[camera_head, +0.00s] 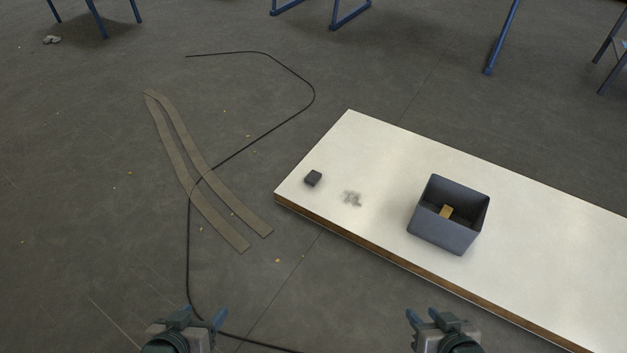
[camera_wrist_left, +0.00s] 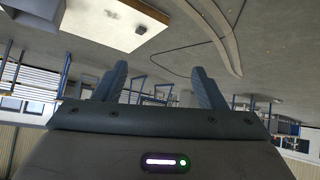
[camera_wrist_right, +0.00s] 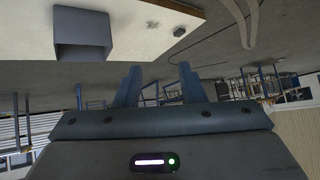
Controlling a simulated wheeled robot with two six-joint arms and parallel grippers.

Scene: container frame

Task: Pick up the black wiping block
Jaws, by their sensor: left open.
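The black wiping block (camera_head: 313,178) is a small dark block lying near the left corner of the white tabletop (camera_head: 335,140). It also shows as a small dark spot in the left wrist view (camera_wrist_left: 140,29) and in the right wrist view (camera_wrist_right: 179,32). My left gripper (camera_head: 203,315) is open and empty at the bottom of the head view, well apart from the block, to its lower left. My right gripper (camera_head: 424,315) is open and empty, nearer the viewer than the tabletop edge and to the lower right of the block.
A grey smudge (camera_head: 351,198) marks the tabletop right of the block. A dark open box (camera_head: 440,235) holding a small tan piece (camera_head: 446,211) stands further right. A black cable (camera_head: 188,250) and brown strips (camera_head: 215,215) lie on the floor at left. Blue metal legs (camera_head: 505,35) stand behind.

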